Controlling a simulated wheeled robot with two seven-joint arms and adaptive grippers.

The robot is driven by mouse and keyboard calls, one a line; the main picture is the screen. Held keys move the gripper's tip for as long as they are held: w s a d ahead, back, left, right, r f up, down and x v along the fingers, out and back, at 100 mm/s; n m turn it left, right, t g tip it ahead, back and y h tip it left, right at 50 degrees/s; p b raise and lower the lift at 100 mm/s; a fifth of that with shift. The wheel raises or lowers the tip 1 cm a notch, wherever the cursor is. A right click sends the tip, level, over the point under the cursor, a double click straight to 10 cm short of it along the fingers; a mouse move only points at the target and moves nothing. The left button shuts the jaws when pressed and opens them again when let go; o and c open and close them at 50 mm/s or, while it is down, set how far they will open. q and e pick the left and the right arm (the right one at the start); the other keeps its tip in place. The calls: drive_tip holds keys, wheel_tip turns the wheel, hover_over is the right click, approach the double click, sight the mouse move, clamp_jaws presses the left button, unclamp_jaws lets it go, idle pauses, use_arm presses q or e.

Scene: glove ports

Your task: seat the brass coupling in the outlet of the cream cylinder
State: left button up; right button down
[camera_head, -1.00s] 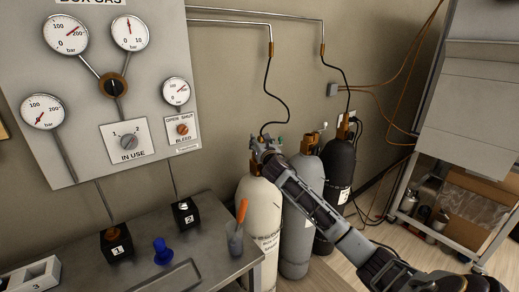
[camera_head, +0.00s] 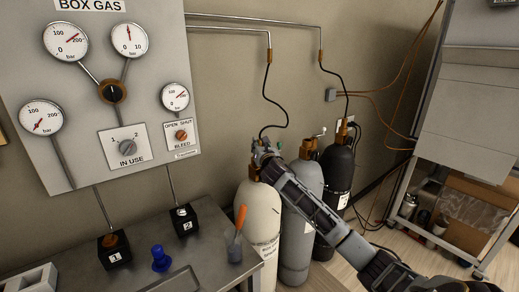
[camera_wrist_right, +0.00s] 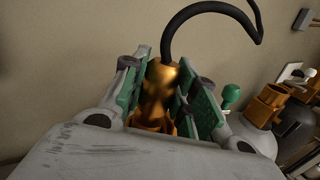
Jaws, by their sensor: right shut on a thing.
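The cream cylinder (camera_head: 257,222) stands at the right end of the bench in the head view. My right gripper (camera_head: 264,150) is at its top. In the right wrist view my right gripper (camera_wrist_right: 160,98) is shut on the brass coupling (camera_wrist_right: 161,88), one green-padded finger on each side. A black hose (camera_wrist_right: 205,10) leaves the top of the coupling. Brass parts show below the coupling, but the gripper body hides most of the outlet, so I cannot tell whether the coupling is seated. My left gripper is not in view.
A grey cylinder (camera_head: 296,230) and a black cylinder (camera_head: 335,185) stand close to the right of the cream one. The bench (camera_head: 205,255) holds two black numbered blocks, a blue object (camera_head: 161,255) and a cup (camera_head: 234,248) with an orange-handled tool. A gauge panel (camera_head: 70,120) is on the wall.

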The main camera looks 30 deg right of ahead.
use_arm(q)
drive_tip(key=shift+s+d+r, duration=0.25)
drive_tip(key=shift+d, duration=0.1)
use_arm(e)
wheel_tip(320, 180, up, 9)
drive_tip(key=shift+r, duration=0.1)
use_arm(q)
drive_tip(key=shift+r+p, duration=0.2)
drive_tip(key=shift+p, duration=0.25)
